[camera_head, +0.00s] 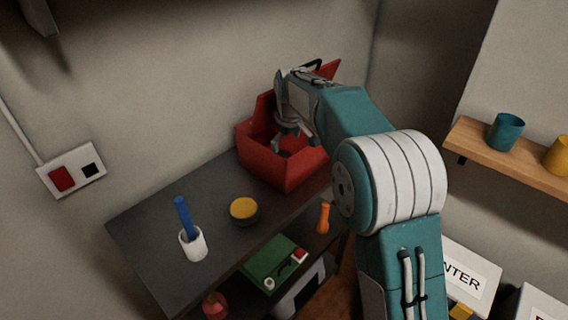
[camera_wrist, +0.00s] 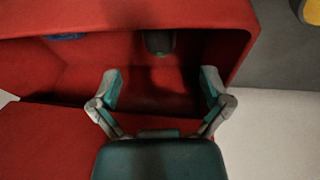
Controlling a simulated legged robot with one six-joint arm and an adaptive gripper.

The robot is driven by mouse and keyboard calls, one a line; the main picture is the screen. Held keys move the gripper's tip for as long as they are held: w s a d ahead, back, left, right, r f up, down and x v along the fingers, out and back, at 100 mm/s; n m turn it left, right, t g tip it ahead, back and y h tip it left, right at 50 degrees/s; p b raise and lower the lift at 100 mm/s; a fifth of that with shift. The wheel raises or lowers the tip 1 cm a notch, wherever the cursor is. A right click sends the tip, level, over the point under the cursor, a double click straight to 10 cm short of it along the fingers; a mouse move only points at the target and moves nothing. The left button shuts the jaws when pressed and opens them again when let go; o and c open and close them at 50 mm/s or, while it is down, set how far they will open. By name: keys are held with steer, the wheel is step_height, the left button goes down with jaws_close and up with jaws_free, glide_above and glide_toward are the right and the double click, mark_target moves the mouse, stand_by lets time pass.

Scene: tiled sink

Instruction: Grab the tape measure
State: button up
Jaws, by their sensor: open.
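I cannot make out a thing that is clearly the tape measure. My gripper (camera_wrist: 161,84) is open, with its two fingers spread and nothing between them. It is down in the red toolbox (camera_wrist: 45,143), which also shows in the head view (camera_head: 290,172) at the back of the dark bench. In the wrist view a dark rounded object (camera_wrist: 160,41) is by the box's far wall, beyond the fingertips. A small blue item (camera_wrist: 64,37) is at the upper left inside the box. In the head view my arm hides part of the box.
On the bench (camera_head: 150,225) stand a white cup (camera_head: 194,245) with a blue stick and a dark round bowl with a yellow top (camera_head: 243,208). An orange bottle (camera_head: 323,218) is near the edge. A green case (camera_head: 270,262) is lower down. A wall shelf is at right.

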mark_target(284, 154)
steer(key=x, duration=0.6)
steer(key=shift+a+f, duration=0.1)
steer(key=shift+f, duration=0.15)
jaws_close()
